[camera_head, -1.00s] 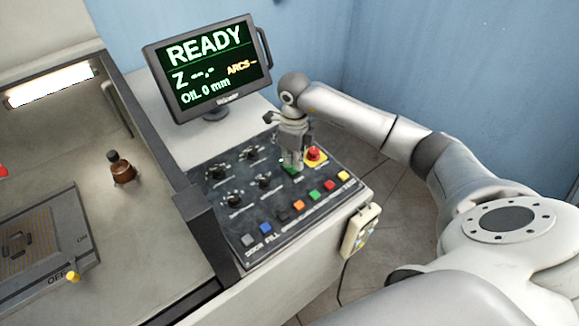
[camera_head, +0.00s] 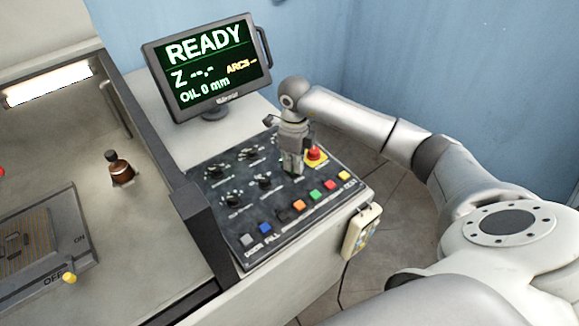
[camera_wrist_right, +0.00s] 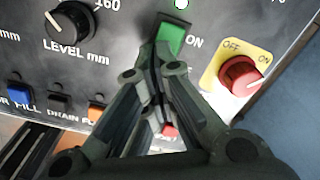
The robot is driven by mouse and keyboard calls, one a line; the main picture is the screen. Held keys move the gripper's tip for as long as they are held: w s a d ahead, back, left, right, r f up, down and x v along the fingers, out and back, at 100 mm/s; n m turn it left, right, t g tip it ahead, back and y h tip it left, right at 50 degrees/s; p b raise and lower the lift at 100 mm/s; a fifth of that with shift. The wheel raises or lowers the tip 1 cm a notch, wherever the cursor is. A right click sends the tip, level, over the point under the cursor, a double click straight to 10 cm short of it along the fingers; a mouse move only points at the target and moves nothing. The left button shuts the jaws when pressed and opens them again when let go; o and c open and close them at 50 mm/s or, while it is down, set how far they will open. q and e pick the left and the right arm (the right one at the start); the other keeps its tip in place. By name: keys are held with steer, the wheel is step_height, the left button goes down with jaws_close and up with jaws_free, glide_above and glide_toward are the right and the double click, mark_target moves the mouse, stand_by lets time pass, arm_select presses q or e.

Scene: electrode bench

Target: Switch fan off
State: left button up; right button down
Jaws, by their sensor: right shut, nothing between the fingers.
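A green rocker switch (camera_wrist_right: 170,38) marked ON shows in the right wrist view, on the dark control panel (camera_head: 213,172). I take it for the fan switch, but no fan label is readable. A small lamp (camera_wrist_right: 182,4) above it looks lit. My right gripper (camera_head: 292,173) points down over the panel, shut and empty. In the right wrist view its fingertips (camera_wrist_right: 157,62) are at the near end of the green switch, and I cannot tell if they touch. The head view mostly hides the switch behind the gripper. My left gripper is not in view.
A red rotary knob (camera_wrist_right: 240,76) on a yellow plate sits just right of the switch. The level knob (camera_wrist_right: 70,26) is to its left. A row of coloured buttons (camera_head: 299,205) runs along the panel's front. The monitor (camera_head: 207,68) reads READY.

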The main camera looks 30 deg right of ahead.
steer(key=shift+s+f+b, duration=0.1)
steer(key=shift+f+b, duration=0.2)
steer(key=shift+f, duration=0.05)
steer(key=shift+r+p, duration=0.65)
steer(key=shift+r, duration=0.25)
steer(key=shift+r+p, duration=1.45)
steer(key=shift+r, duration=1.2)
steer(key=shift+f, duration=0.1)
